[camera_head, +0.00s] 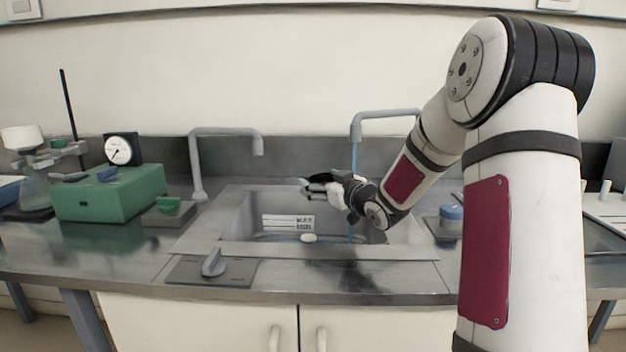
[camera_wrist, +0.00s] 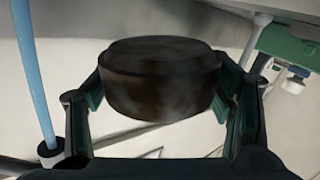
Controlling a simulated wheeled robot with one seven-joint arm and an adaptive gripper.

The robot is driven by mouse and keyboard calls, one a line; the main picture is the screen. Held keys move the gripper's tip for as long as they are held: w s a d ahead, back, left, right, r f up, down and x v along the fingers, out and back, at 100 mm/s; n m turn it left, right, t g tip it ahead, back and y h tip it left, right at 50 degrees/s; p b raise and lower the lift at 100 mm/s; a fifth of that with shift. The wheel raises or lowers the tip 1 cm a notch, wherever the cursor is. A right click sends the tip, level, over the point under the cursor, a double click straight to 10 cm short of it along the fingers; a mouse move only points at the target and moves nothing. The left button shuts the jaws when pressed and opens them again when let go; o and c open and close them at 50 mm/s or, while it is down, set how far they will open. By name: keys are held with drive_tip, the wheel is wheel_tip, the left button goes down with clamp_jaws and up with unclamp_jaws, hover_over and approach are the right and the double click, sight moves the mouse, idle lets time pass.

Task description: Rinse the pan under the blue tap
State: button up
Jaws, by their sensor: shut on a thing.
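My gripper (camera_head: 322,186) reaches leftward over the sink, and the fingers are small in the head view. In the wrist view my gripper (camera_wrist: 165,105) is shut on the pan (camera_wrist: 160,82), a dark, round, brownish piece between the two green-edged fingers. The right-hand tap (camera_head: 385,113) is grey, and a blue stream (camera_head: 354,158) falls from it. The stream drops past my wrist, which hides part of it, and shows again below. In the wrist view the blue stream (camera_wrist: 32,70) stands left of the pan, apart from it, beside the dark nozzle (camera_wrist: 50,150).
The sink (camera_head: 235,215) holds a small sign (camera_head: 288,222) and a white oval piece (camera_head: 309,238). A second tap (camera_head: 195,160) shows no stream. A green box (camera_head: 110,195) with a gauge (camera_head: 121,149) stands left. A grey-levered plate (camera_head: 212,265) lies on the front edge.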

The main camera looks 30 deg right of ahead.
drive_tip(key=d+f+p, duration=0.1)
drive_tip(key=d+p, duration=0.1)
drive_tip(key=d, duration=0.5)
drive_tip(key=shift+s+d, duration=0.25)
drive_tip(key=shift+s, duration=0.05)
drive_tip(key=shift+a, duration=0.15)
idle(0.5)
drive_tip(key=shift+a, duration=0.4)
drive_tip(key=shift+d, duration=0.25)
drive_tip(key=shift+d+p, duration=0.3)
drive_tip(key=shift+a, duration=0.2)
drive_tip(key=shift+a, duration=0.3)
drive_tip(key=shift+a, duration=0.15)
